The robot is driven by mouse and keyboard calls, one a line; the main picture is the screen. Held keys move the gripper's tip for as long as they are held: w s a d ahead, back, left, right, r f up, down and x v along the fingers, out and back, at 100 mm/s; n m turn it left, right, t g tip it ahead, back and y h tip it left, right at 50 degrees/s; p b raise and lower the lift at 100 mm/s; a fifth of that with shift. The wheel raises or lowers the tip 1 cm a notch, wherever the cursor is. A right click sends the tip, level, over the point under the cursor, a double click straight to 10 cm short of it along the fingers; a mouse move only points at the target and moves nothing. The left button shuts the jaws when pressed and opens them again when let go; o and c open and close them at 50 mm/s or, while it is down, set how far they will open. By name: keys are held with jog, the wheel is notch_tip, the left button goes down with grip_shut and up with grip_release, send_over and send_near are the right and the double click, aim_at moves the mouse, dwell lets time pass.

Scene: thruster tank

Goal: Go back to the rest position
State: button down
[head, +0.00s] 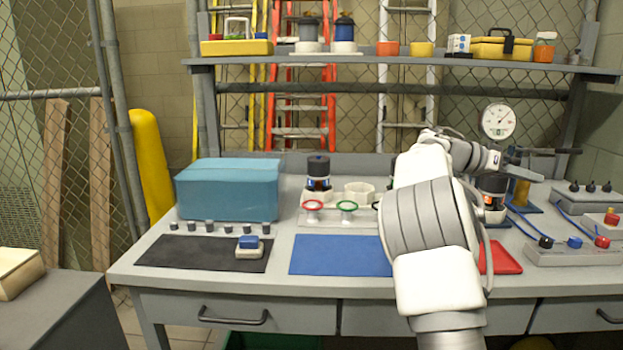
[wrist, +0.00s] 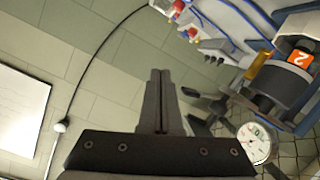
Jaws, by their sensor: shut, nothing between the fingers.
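My arm rises over the right half of the workbench in the head view. My gripper (head: 534,176) points right, raised above the bench near a black thruster (head: 493,187) in a stand. In the wrist view my gripper's fingers (wrist: 160,74) are together and hold nothing. The thruster with an orange label "2" (wrist: 298,60) shows at the right of that view, apart from the fingers.
A teal tank (head: 228,191), another thruster (head: 318,172), and a stand with red and green rings (head: 327,217) are on the bench. A gauge (head: 498,121) stands behind my gripper. The blue mat (head: 341,255) is bare. A control box with cables (head: 577,253) is at right.

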jog(key=s+a+f+n+t+y, duration=0.2)
jog(key=s+a+f+n+y, duration=0.25)
jog(key=s+a, duration=0.65)
jog(key=s+a+f+n+t+y, duration=0.2)
jog(key=s+a+f+n+y, duration=0.3)
jog(key=s+a, duration=0.55)
jog(key=s+a+f+n+t+y, duration=0.35)
jog(key=s+a+y, duration=0.25)
jog(key=s+a, duration=0.55)
notch_tip(320, 180, up, 24)
jog(key=p, duration=2.3)
jog(key=shift+s+d+f+n+g+p, duration=0.25)
jog(key=shift+s+d+n+g+p, duration=0.1)
jog(key=shift+n+g, duration=0.1)
